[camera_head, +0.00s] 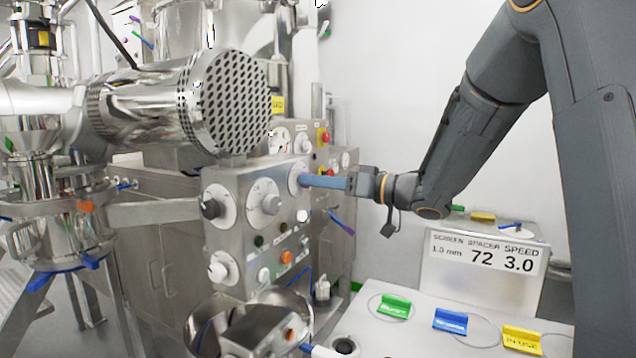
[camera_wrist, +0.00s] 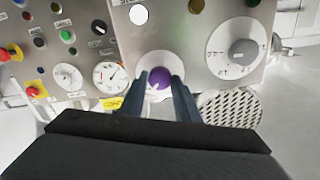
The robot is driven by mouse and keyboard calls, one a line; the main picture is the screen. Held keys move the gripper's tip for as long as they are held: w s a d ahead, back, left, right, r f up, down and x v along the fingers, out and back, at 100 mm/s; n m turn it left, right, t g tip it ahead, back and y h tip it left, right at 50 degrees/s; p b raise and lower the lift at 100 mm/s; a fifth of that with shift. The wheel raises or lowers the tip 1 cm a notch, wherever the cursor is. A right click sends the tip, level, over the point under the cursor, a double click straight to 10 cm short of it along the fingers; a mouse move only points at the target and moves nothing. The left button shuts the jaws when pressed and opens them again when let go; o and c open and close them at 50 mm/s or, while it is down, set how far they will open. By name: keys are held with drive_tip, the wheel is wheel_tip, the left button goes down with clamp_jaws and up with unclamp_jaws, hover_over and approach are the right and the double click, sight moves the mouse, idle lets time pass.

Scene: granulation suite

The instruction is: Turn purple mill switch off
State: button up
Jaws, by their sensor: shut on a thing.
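The purple mill switch (camera_wrist: 158,78) is a round purple knob on a white dial plate, set in a steel control panel (camera_head: 235,190). In the wrist view my gripper's (camera_wrist: 160,80) two blue fingers stand on either side of the knob and are shut on it. In the head view my gripper (camera_head: 306,181) reaches in from the right, its fingertips at the white dial (camera_head: 297,170) on the panel's upper right. The fingers hide most of the knob there. A small white mark shows on the knob in the wrist view.
Other knobs are close by: a grey one (camera_head: 271,204), a black one (camera_head: 211,208) and a white one (camera_head: 218,271). The perforated mill drum (camera_head: 232,103) juts out above the panel. A white table with coloured tags (camera_head: 450,321) stands at the lower right.

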drive_tip(key=n+b, duration=1.2)
drive_tip(key=n, duration=0.5)
drive_tip(key=shift+s+a+n, duration=0.1)
drive_tip(key=shift+a+n, duration=0.05)
drive_tip(key=shift+n, duration=0.25)
drive_tip(key=shift+b, duration=0.35)
drive_tip(key=o, duration=1)
drive_tip(key=shift+o, duration=0.2)
